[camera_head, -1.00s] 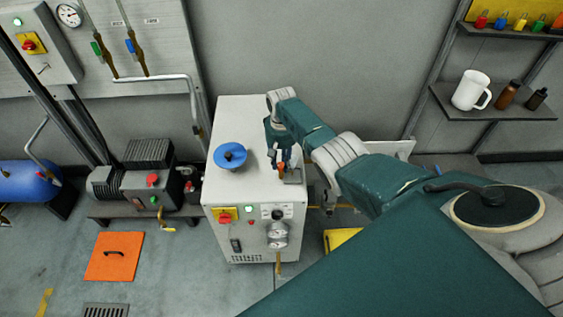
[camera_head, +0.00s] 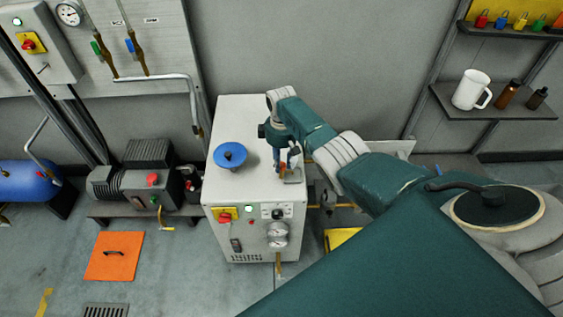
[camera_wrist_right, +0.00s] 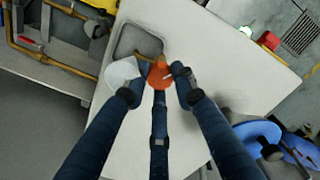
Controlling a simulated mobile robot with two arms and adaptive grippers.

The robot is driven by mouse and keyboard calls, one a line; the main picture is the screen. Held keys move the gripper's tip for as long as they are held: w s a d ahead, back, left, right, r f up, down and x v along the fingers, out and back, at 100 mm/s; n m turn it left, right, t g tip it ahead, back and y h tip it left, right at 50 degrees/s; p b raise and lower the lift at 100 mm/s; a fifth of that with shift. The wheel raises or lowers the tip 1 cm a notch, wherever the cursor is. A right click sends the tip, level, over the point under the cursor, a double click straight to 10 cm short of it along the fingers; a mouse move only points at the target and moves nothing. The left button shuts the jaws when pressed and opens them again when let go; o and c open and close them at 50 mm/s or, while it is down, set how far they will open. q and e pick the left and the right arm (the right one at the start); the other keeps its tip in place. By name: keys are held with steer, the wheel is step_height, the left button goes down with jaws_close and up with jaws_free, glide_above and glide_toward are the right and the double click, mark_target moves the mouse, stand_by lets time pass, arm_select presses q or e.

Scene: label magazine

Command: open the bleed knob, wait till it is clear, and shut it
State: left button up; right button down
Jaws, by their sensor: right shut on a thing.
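The orange bleed knob (camera_wrist_right: 160,75) sits on a brass pipe over a shallow grey tray (camera_wrist_right: 152,38) on top of the white cabinet (camera_head: 243,112). In the head view the tray (camera_head: 293,177) is at the cabinet's right front, with the knob largely hidden by my fingers. My right gripper (camera_wrist_right: 160,80) is shut on the knob, its dark fingers around it; it also shows in the head view (camera_head: 284,163). A pale round cup-like thing (camera_wrist_right: 121,73) is beside the knob. I cannot tell how far the knob is turned, or see any liquid. My left gripper is out of view.
A blue disc with a black knob (camera_head: 230,156) is on the cabinet top, left of my gripper. A shelf with a white jug (camera_head: 470,90) and bottles is at right.

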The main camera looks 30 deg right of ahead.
mark_target(281, 164)
steer(key=shift+n, duration=0.5)
steer(key=c, duration=1.4)
jaws_free()
steer(key=shift+r, duration=0.15)
step_height(281, 164, up, 12)
